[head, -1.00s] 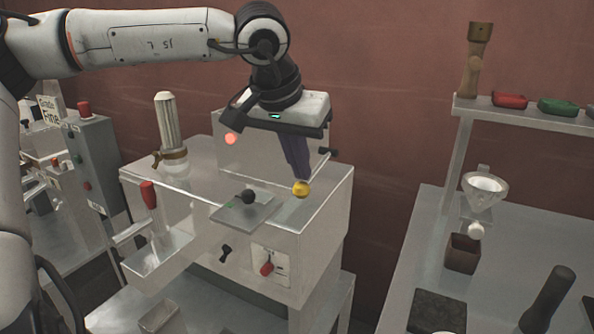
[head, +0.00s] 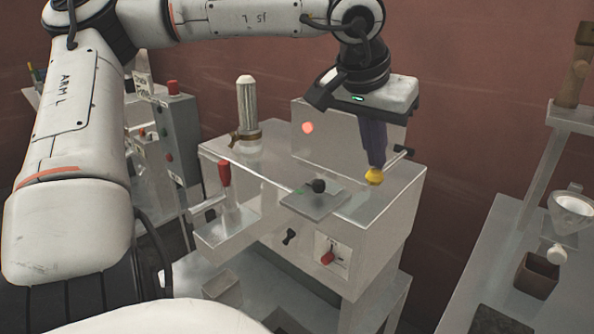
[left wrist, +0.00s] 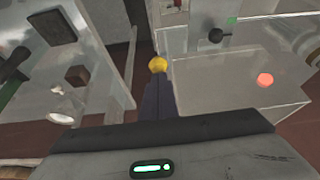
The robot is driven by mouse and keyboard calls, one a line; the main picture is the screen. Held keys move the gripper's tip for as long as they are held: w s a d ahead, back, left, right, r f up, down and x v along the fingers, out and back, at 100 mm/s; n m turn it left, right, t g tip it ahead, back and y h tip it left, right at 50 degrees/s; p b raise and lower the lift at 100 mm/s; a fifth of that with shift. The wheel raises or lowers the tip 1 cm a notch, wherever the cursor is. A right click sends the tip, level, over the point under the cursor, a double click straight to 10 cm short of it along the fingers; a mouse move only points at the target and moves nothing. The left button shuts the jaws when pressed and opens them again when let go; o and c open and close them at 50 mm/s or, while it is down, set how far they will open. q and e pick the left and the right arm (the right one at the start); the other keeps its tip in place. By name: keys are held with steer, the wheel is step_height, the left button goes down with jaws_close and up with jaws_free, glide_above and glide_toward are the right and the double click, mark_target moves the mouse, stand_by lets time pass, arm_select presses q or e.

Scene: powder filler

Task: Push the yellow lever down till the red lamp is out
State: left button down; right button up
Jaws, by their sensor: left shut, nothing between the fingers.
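The yellow lever shows as a round yellow knob (head: 374,176) at the right side of the metal powder filler (head: 390,215). My left gripper (head: 373,165) is shut and empty, pointing down, with its fingertips right at the top of the knob; they look to be touching it. In the left wrist view the yellow knob (left wrist: 158,64) sits at the tips of the fingers. The red lamp (head: 308,127) glows on the upright back panel; it also shows lit in the left wrist view (left wrist: 265,79). The lever's arm is hidden. My right gripper is not in view.
A black knob (head: 317,186) stands on a small plate on the filler. A red-handled lever (head: 225,173), a ribbed cylinder (head: 247,103) and a red switch (head: 327,257) are on the machine. A bench with a funnel (head: 572,208) and brown box (head: 537,275) stands right, across a gap.

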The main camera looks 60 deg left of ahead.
mark_target(375, 180)
arm_select(q)
steer(key=shift+w+a+f+b, duration=0.1)
steer(key=shift+w+f+b, duration=0.1)
steer(key=shift+f+b, duration=0.65)
steer(key=shift+w+a+f+b, duration=0.15)
steer(key=shift+f+b, duration=0.25)
steer(key=shift+f, duration=0.75)
steer(key=shift+w+d+f+b, duration=0.1)
steer(key=shift+w+f+b, duration=0.15)
steer(key=shift+f+b, duration=0.6)
steer(key=r+p, duration=0.2)
steer(key=s+r+p, duration=0.1)
steer(key=r+p, duration=0.2)
steer(key=shift+r, duration=0.15)
steer(key=shift+s+r, duration=0.15)
steer(key=shift+r, duration=0.15)
steer(key=shift+f, duration=0.1)
steer(key=shift+f, duration=0.1)
